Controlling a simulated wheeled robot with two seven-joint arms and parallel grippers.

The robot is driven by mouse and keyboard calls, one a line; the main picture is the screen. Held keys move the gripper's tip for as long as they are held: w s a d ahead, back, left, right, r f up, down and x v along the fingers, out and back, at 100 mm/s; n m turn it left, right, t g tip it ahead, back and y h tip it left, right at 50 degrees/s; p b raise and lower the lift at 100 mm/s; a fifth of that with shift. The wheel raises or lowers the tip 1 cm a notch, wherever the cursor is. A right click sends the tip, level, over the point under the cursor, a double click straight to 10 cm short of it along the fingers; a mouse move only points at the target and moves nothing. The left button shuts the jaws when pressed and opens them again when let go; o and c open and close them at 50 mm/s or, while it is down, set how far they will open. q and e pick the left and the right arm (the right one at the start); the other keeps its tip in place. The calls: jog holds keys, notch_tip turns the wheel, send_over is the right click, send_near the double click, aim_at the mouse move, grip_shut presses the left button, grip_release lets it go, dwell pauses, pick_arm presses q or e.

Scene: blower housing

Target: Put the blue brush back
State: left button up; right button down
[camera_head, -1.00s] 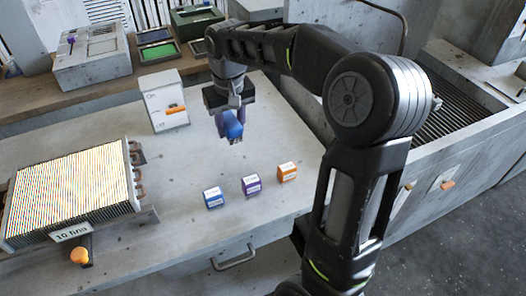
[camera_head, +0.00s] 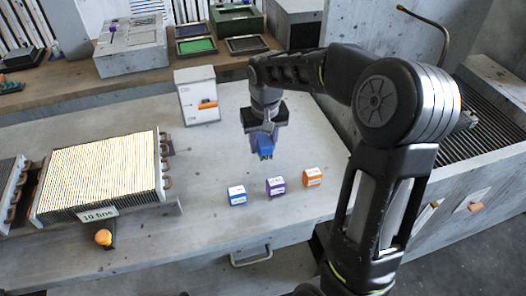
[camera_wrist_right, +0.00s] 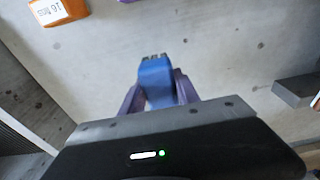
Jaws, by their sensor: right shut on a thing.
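The blue brush (camera_head: 264,147) is held in my right gripper (camera_head: 262,138), above the workbench top; its lower end points down. In the right wrist view the blue brush (camera_wrist_right: 156,80) sits between the two purple fingers of my right gripper (camera_wrist_right: 158,92), which are shut on it. A small blue block (camera_head: 237,196), a purple block (camera_head: 276,187) and an orange block (camera_head: 312,178) with white labels stand in a slanted row on the bench, nearer than the brush and apart from it. My left gripper is not in view.
A white box (camera_head: 197,97) stands behind the gripper. Trays and a grey box (camera_head: 131,50) are on the back shelf. The bench between is clear.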

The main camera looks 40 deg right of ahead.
aim_at(265, 142)
jog(key=shift+f, duration=1.9)
jog(key=shift+f, duration=0.1)
jog(key=c, duration=0.9)
grip_release()
jog(key=r, duration=0.4)
jog(key=s+r, duration=0.1)
jog(key=r, duration=0.7)
jog(key=shift+s+a+r, duration=0.1)
jog(key=shift+s+a, duration=0.1)
jog(key=shift+a, duration=0.05)
